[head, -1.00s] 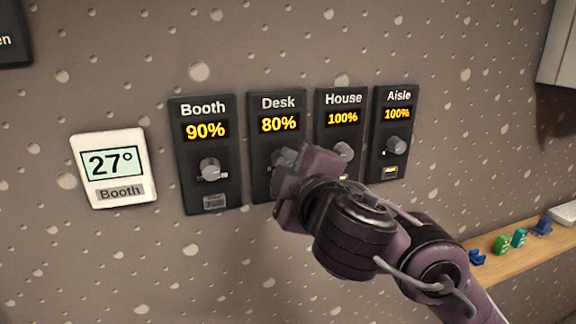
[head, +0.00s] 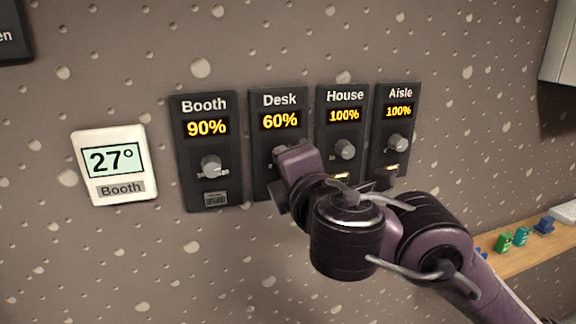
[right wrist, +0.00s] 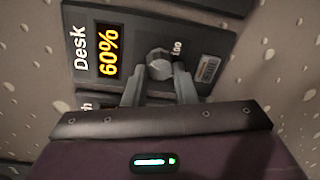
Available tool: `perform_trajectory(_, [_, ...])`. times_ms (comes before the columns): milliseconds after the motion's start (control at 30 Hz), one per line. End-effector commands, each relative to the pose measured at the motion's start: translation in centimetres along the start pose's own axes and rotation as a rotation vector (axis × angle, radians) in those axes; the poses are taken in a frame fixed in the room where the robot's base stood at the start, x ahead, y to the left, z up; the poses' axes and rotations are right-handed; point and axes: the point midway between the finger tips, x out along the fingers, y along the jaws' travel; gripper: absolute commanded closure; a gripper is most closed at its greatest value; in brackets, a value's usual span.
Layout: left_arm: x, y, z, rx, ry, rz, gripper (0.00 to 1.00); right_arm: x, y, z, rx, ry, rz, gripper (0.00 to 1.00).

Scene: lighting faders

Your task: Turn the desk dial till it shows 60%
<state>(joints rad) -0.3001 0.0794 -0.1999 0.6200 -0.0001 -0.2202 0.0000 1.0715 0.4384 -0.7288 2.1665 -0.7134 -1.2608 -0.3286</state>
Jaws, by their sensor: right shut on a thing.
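The Desk panel (head: 280,101) is a dark wall plate whose yellow display (head: 280,120) reads 60%. It also shows in the right wrist view, with its display (right wrist: 109,50) reading 60%. The desk dial (right wrist: 160,66) is a grey knob below that display. My right gripper (right wrist: 160,80) is shut on the dial, one finger on each side of it. In the head view my right gripper (head: 284,155) covers the dial. My left gripper is not in view.
The Booth panel (head: 205,105) at 90% is close on the left, and the House panel (head: 344,97) and Aisle panel (head: 399,94), both at 100%, are on the right. A thermostat (head: 115,165) reads 27°. A wooden shelf (head: 500,262) with small coloured items is at lower right.

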Motion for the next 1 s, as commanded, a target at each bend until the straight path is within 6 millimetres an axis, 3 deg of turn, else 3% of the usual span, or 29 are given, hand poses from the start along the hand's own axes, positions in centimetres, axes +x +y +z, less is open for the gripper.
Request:
perform_trajectory(567, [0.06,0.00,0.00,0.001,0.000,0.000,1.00,0.04,-0.27,-0.13,-0.037,0.000,-0.005,0.98])
perform_trajectory(600, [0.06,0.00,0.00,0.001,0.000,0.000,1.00,0.04,-0.27,-0.14,-0.037,0.000,-0.005,0.73])
perform_trajectory(733, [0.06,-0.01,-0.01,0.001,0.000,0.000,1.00,0.03,-0.21,-0.11,-0.035,0.000,-0.004,0.56])
perform_trajectory(1000, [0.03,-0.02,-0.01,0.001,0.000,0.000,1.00,0.00,-0.09,-0.06,-0.033,-0.001,-0.002,0.54])
